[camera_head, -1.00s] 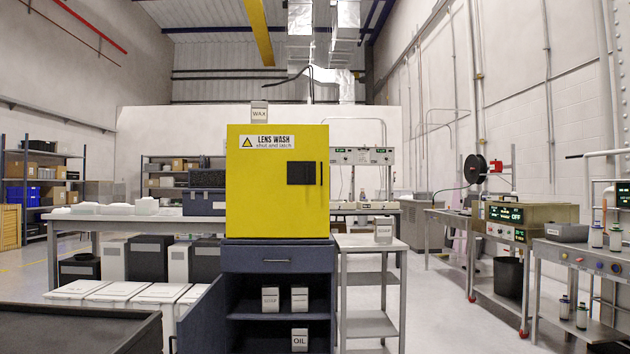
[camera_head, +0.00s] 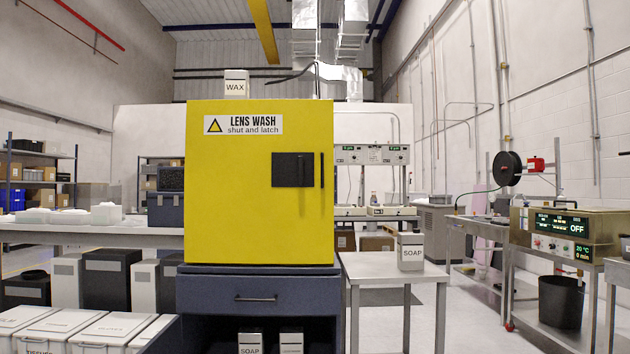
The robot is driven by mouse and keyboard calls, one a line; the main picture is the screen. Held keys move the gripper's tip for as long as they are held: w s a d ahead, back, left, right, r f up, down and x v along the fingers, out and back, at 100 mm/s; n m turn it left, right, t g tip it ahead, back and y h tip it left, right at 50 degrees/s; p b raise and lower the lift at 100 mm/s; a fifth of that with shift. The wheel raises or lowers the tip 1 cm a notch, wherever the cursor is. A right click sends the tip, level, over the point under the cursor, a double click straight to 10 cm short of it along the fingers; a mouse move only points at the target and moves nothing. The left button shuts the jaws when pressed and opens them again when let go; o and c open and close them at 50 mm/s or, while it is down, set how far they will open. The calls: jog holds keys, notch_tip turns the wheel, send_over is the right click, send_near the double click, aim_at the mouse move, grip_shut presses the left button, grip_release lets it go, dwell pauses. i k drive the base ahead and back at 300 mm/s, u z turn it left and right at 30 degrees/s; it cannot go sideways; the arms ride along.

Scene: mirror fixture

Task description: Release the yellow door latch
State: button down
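The yellow door (camera_head: 231,210) of the lens wash cabinet faces me, reading "LENS WASH shut and latch", and looks closed. On its right half is a dark square latch plate (camera_head: 292,170). A thin dark upright bar (camera_head: 322,170) is at its right, near the door's edge. The finer shape of the latch is too dark to tell. My gripper is not in view.
The cabinet stands on a dark blue base with a drawer (camera_head: 256,297) and an open shelf below. A WAX container (camera_head: 236,84) is on top. A SOAP container (camera_head: 410,252) stands on the side table (camera_head: 380,268) at right. White bins (camera_head: 85,338) stand at lower left.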

aim_at(301, 159)
jog(key=i, duration=1.6)
jog(key=z, duration=0.25)
